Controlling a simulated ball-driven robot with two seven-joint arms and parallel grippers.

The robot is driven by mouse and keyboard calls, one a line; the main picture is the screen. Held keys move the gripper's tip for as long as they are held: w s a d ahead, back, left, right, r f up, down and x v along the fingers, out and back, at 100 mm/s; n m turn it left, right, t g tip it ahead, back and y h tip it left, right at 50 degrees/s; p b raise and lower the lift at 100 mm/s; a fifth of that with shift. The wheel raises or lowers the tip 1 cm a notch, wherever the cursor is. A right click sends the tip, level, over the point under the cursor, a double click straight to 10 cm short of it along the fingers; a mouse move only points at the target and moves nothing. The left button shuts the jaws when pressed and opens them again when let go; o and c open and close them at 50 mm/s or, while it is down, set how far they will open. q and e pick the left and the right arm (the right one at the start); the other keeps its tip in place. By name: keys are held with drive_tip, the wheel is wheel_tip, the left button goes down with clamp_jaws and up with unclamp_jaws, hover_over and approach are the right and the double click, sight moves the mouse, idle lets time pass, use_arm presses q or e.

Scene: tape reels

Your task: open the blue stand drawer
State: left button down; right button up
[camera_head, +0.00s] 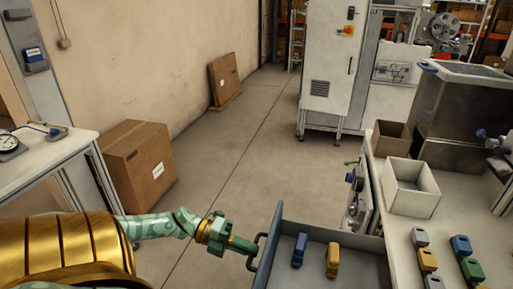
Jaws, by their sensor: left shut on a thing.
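The blue-grey stand drawer (268,246) stands pulled out from under the white worktop at the lower right, so its inside shows. Its dark bar handle (251,263) is on the front panel, facing left. My left gripper (248,245) reaches in from the left and is shut on this handle. Inside the drawer a blue piece (299,250) and a yellow piece (332,260) lie apart on the floor. The drawer's near end is cut off by the picture's lower edge. My right gripper is not in view.
On the worktop (400,235) right of the drawer are a white open box (410,188), a brown box (390,138) and several coloured pieces. A cardboard box (138,164) stands on the floor at left, beside a white table (45,155). The middle floor is clear.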

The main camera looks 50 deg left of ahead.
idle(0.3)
use_arm(q)
drive_tip(key=c, duration=1.5)
unclamp_jaws()
drive_tip(key=shift+a, duration=0.15)
drive_tip(key=v, duration=1.6)
drive_tip(key=shift+s+r+p, duration=0.1)
drive_tip(key=shift+p, duration=0.25)
